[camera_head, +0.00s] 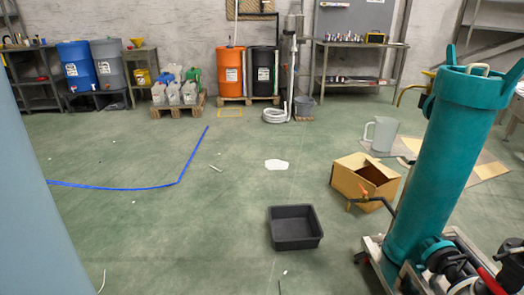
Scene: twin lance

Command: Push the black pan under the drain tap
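The black pan (294,241) is a shallow, open rectangular tray lying flat on the green floor in the lower middle. It looks empty. A drain tap (366,199) with a small orange-red handle sticks out to the left from the lower part of a teal cylinder (437,165) at the right. The tap's outlet end is to the right of the pan and higher in the picture, with a visible gap between them. The pan is not below the outlet. Neither my left nor my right gripper is in view.
The teal cylinder stands on a wheeled cart (372,246). An open cardboard box (352,176) sits behind the tap, with a grey jug (381,134) beyond. A white puddle (276,164) and blue tape (120,188) mark the floor. A pale blue surface covers the left edge.

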